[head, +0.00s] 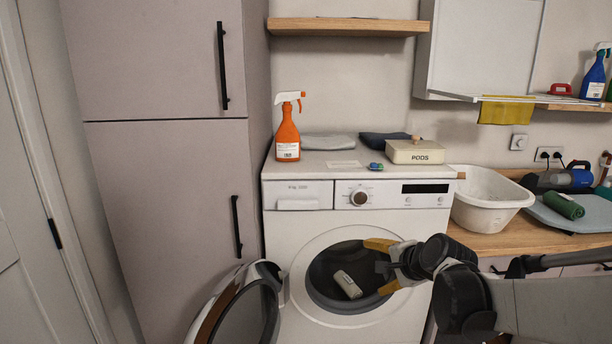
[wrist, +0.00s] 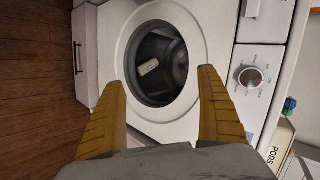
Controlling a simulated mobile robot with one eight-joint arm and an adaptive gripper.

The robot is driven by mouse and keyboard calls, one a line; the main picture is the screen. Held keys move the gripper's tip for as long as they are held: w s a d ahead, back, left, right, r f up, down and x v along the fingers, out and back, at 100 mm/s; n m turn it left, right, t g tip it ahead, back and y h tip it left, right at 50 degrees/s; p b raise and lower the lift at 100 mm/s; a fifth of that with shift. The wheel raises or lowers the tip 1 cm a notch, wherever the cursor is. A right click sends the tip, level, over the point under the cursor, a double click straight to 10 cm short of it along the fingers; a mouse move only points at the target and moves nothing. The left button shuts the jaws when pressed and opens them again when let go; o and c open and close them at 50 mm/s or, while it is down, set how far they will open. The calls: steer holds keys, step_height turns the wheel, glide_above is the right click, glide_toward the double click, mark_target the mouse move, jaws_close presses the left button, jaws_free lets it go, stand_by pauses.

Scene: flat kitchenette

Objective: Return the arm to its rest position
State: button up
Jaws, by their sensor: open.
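My gripper (head: 384,267) is in front of the washing machine's open drum opening in the head view. Its two yellow fingers are spread apart with nothing between them; they also show in the wrist view (wrist: 164,105). The washing machine (head: 287,226) is white, and its round door (head: 204,318) stands open to the left. A small pale object (head: 347,284) lies inside the dark drum and shows in the wrist view (wrist: 148,67). My arm reaches in from the right side of the head view.
On the washer top stand an orange spray bottle (head: 288,134), a PODS box (head: 414,152) and folded cloths. A white basin (head: 486,194) sits on the wooden counter (head: 537,240) to the right. A tall cabinet (head: 170,180) is at left. A shelf (head: 345,27) hangs above.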

steer(key=s+d+n+g+h, duration=0.1)
steer(key=s+n, duration=1.2)
steer(key=s, duration=1.6)
steer(key=shift+s+d+g+h, duration=0.15)
steer(key=shift+s+g+h, duration=0.1)
steer(key=shift+g+h, duration=0.75)
